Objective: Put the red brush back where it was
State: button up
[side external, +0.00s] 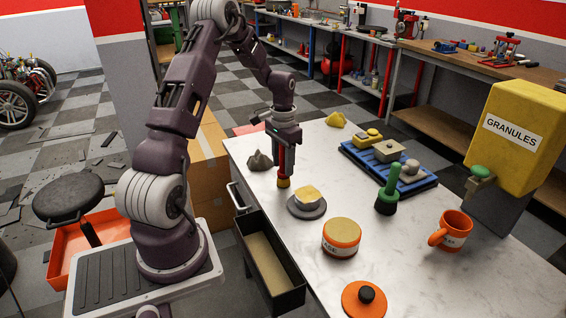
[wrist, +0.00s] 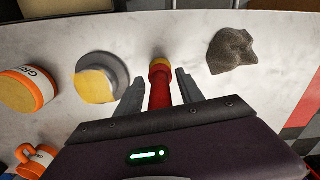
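The red brush (side external: 283,158) stands upright at the far left of the worktop, with a yellow lower end at or very near the surface. My gripper (side external: 283,142) points down over its upper part. In the wrist view the red brush (wrist: 160,92) runs between the two fingers of my gripper (wrist: 158,90). A gap shows on each side of it, so the fingers look open around it, not closed on it. Whether its lower end touches the worktop is hard to tell.
A grey dish with a yellow block (side external: 308,197) and a dark grey lump (side external: 260,161) stand close by. An orange tin (side external: 341,238), orange lid (side external: 364,299), mug (side external: 452,230), green brush (side external: 387,198) and blue rack (side external: 370,168) are further right. A drawer (side external: 268,265) hangs open in front.

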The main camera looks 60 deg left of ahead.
notch_tip(320, 180, up, 12)
jog(key=shift+f, duration=0.15)
jog(key=s+d+r+t, duration=0.1)
jog(key=s+d+r, duration=0.1)
jog(key=d+r, duration=0.35)
jog(key=s+d+r+m+t+y, duration=0.1)
jog(key=s+d+r, duration=0.2)
jog(key=d, duration=0.6)
jog(key=s+d+r+t, duration=0.1)
jog(key=s+d+r, duration=0.1)
jog(key=d+r, duration=0.35)
jog(key=s+d+f+m+t+h, duration=0.1)
jog(key=s+d+f+t, duration=0.1)
jog(key=s+d, duration=0.7)
jog(key=s+f, duration=0.1)
jog(key=s, duration=0.2)
jog(key=shift+d+t, duration=0.3)
jog(key=shift+d, duration=0.05)
